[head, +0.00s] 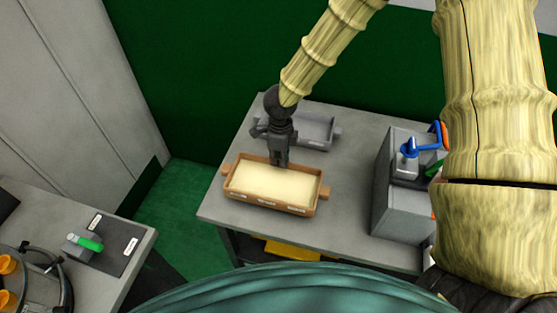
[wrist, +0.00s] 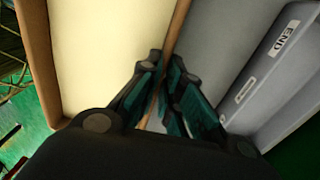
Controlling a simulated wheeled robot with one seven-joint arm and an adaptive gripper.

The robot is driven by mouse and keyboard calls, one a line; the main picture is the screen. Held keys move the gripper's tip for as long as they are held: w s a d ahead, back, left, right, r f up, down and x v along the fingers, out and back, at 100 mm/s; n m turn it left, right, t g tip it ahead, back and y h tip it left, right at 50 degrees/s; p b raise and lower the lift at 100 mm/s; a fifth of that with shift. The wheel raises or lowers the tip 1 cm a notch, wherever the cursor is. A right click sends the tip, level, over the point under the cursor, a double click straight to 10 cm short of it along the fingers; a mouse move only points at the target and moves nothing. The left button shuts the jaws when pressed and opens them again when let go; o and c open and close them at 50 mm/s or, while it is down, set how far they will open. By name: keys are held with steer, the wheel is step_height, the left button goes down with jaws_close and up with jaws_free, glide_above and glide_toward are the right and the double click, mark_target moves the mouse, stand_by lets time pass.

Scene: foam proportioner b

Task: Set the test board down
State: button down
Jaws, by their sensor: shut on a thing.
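The test board (head: 272,184) looks like a shallow tray with a brown wooden rim, end handles and a cream face. It is level over the front left part of the grey table (head: 345,190). My gripper (head: 280,160) points down at its far long rim. In the wrist view the fingers (wrist: 166,70) are shut on that thin brown rim, with the cream face (wrist: 90,55) on the left. I cannot tell whether the board's underside touches the table.
A grey tray (head: 318,130) stands behind the board; its END label (wrist: 285,38) shows in the wrist view. A grey box with a blue lever (head: 408,150) stands on the right. Another bench at left holds a green-handled block (head: 85,243) and a round vessel (head: 35,285).

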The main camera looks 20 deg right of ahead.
steer(key=shift+w+a+f, duration=0.1)
steer(key=shift+w+a, duration=0.1)
steer(key=shift+w, duration=0.3)
steer(key=shift+f+p, duration=0.4)
steer(key=shift+f, duration=1.3)
steer(key=c, duration=1.6)
jaws_free()
steer(key=shift+s+f, duration=0.1)
step_height(320, 180, up, 12)
steer(key=shift+r+b, duration=0.1)
steer(key=shift+b, duration=0.35)
